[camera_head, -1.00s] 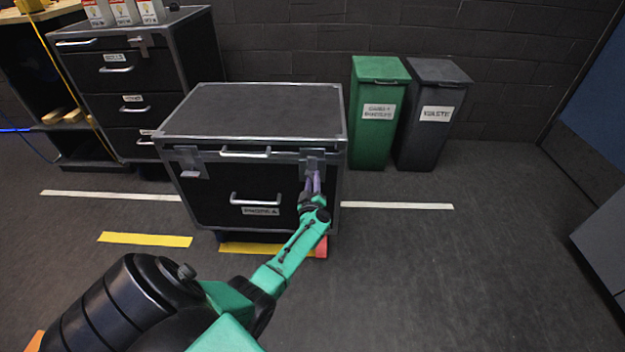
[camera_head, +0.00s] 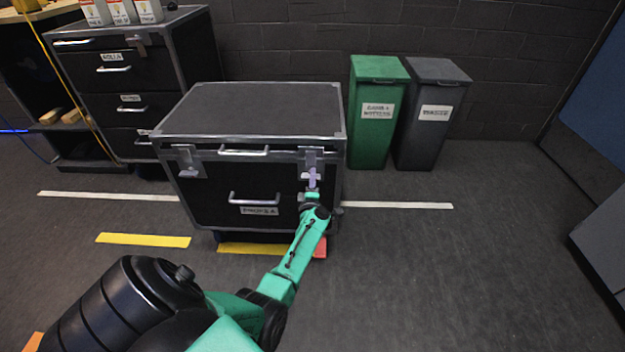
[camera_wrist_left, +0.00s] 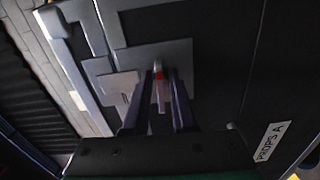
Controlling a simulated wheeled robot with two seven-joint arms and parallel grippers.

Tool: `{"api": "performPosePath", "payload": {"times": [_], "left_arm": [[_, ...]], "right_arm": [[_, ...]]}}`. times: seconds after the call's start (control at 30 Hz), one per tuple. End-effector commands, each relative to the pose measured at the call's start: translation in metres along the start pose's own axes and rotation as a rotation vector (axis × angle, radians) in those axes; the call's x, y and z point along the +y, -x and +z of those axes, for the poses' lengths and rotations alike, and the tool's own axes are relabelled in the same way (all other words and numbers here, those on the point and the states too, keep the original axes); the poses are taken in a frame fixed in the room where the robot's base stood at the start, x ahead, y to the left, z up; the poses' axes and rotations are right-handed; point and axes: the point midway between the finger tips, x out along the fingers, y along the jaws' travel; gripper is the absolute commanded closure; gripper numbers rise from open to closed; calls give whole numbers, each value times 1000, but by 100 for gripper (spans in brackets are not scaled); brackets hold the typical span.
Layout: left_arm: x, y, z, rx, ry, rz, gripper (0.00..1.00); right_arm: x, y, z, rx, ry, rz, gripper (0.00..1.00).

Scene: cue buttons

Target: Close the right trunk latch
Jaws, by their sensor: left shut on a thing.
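The black trunk (camera_head: 250,108) with metal edges stands on the floor in the middle of the head view. Its right latch (camera_head: 312,157) is a grey metal plate at the right front, under the lid edge. My left gripper (camera_head: 313,180) is at this latch, shut on its lower part. In the left wrist view the two dark fingers (camera_wrist_left: 160,84) stand either side of a narrow latch piece with a red spot, in front of the grey latch plate (camera_wrist_left: 180,58). The fingers hide part of the latch. The left latch (camera_head: 187,160) is at the trunk's left front. My right gripper is out of view.
The trunk's front has a lid handle (camera_head: 244,152) and a lower handle (camera_head: 254,199). A green bin (camera_head: 377,118) and a dark grey bin (camera_head: 430,118) stand behind right. A drawer cabinet (camera_head: 130,75) stands behind left.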

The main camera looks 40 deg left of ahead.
Motion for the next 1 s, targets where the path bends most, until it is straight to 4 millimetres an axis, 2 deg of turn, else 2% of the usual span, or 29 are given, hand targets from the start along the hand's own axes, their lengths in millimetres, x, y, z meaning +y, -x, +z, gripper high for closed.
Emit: {"api": "performPosePath", "payload": {"times": [0.3,0.67,0.7,0.73,1.0], "left_arm": [[-2,1,1,-2,73,-5,100],[-2,1,1,-2,76,-5,100],[-2,1,1,-2,76,-5,72],[-2,1,1,-2,76,-5,60],[0,0,0,-1,75,-2,60]], "right_arm": [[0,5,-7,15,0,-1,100],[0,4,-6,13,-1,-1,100],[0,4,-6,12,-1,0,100],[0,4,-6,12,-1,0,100],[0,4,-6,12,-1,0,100]]}}
